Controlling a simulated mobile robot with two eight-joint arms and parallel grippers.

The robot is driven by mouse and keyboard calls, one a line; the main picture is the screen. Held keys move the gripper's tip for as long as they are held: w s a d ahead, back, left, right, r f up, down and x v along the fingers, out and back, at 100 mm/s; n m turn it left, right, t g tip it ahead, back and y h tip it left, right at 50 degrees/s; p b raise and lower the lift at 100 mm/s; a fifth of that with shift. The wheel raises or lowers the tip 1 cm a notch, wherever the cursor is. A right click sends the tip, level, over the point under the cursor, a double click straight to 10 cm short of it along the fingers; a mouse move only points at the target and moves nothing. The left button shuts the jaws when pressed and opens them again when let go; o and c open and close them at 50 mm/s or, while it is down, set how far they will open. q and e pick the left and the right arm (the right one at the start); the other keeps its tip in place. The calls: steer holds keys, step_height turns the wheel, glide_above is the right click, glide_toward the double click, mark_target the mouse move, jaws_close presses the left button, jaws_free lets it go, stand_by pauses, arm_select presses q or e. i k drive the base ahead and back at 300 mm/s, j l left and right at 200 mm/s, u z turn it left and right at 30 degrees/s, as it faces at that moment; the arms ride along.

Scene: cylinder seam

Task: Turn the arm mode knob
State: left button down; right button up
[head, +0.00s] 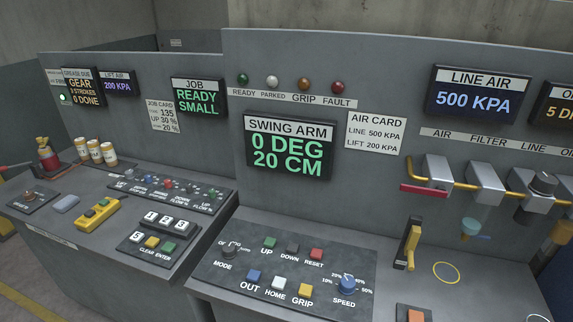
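The arm mode knob (230,249) is a small dark round knob labelled MODE on the dark control panel (345,262) below the SWING ARM screen (289,148). Its scale shows "OF" at its left and small text at its right; its exact pointer direction is too small to tell. The SWING ARM screen reads 0 DEG, 20 CM. Neither of my grippers is in the head view.
Buttons UP (269,243), DOWN (292,248) and OUT (253,275) sit close to the knob. A blue SPEED knob (347,283) is at the panel's right. A yellow-black lever (408,243) stands farther right. A keypad (160,235) is left.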

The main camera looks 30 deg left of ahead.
mark_target(229, 252)
steer(key=u, duration=1.65)
steer(key=i+j, duration=0.65)
steer(key=j+z, duration=0.05)
